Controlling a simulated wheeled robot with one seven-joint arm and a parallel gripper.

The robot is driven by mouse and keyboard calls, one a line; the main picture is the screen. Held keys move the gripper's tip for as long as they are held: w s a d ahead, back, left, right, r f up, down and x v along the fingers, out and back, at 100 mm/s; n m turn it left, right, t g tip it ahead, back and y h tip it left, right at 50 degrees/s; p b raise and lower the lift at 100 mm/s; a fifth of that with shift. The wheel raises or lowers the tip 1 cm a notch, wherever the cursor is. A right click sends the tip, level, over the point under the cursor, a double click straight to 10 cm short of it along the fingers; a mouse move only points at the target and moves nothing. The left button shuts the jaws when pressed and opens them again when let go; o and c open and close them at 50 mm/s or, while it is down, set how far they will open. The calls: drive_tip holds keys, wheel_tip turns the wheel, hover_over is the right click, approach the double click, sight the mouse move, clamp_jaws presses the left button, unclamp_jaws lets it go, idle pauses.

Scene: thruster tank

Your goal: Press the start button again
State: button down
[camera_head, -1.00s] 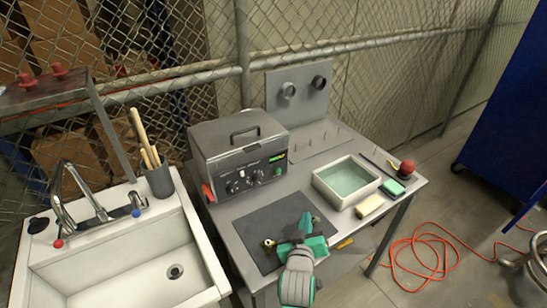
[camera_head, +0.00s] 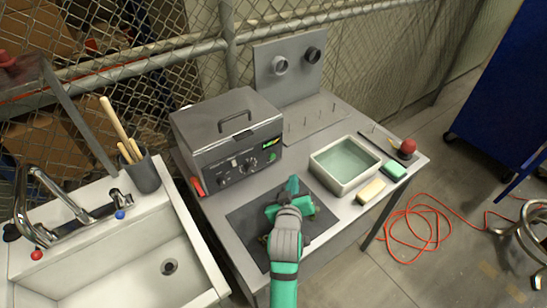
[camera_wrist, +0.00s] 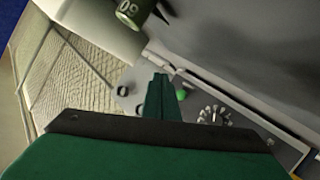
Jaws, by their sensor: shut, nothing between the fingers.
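The start button appears to be the round green button (camera_head: 272,157) at the right end of the front panel on the grey tank unit (camera_head: 225,140). It also shows in the wrist view (camera_wrist: 182,95), just right of my fingers. My green gripper (camera_head: 293,184) is shut and empty. It is above the dark mat, in front of the unit's right side. In the wrist view the closed fingers (camera_wrist: 159,82) point towards the panel. They look apart from the button, but the exact gap cannot be told. The lid of the unit is down.
A basin of greenish liquid (camera_head: 345,165) stands right of my gripper, with a yellow sponge (camera_head: 371,192) and a green sponge (camera_head: 395,171) nearby. The dark mat (camera_head: 245,222) lies below. A sink (camera_head: 120,260) is at the left. Thin pegs (camera_head: 305,125) stand behind the basin.

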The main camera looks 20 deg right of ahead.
drive_tip(key=shift+w+a, duration=0.5)
drive_tip(key=shift+w, duration=0.75)
drive_tip(key=shift+w+a, duration=0.45)
drive_tip(key=shift+w, duration=0.8)
drive_tip(key=shift+w+a, duration=0.5)
drive_tip(key=shift+w, duration=0.75)
drive_tip(key=shift+w, duration=0.1)
drive_tip(key=shift+w, duration=0.2)
drive_tip(key=shift+w+a, duration=0.25)
drive_tip(key=shift+w, duration=0.25)
drive_tip(key=shift+s+d, duration=0.3)
drive_tip(key=shift+s, duration=0.5)
drive_tip(key=shift+s, duration=0.1)
drive_tip(key=shift+s+d, duration=0.3)
drive_tip(key=shift+s, duration=0.45)
drive_tip(key=shift+s+d, duration=0.3)
drive_tip(key=shift+s, duration=0.5)
drive_tip(key=shift+s+d, duration=0.3)
drive_tip(key=shift+s, duration=0.45)
drive_tip(key=shift+w, duration=0.15)
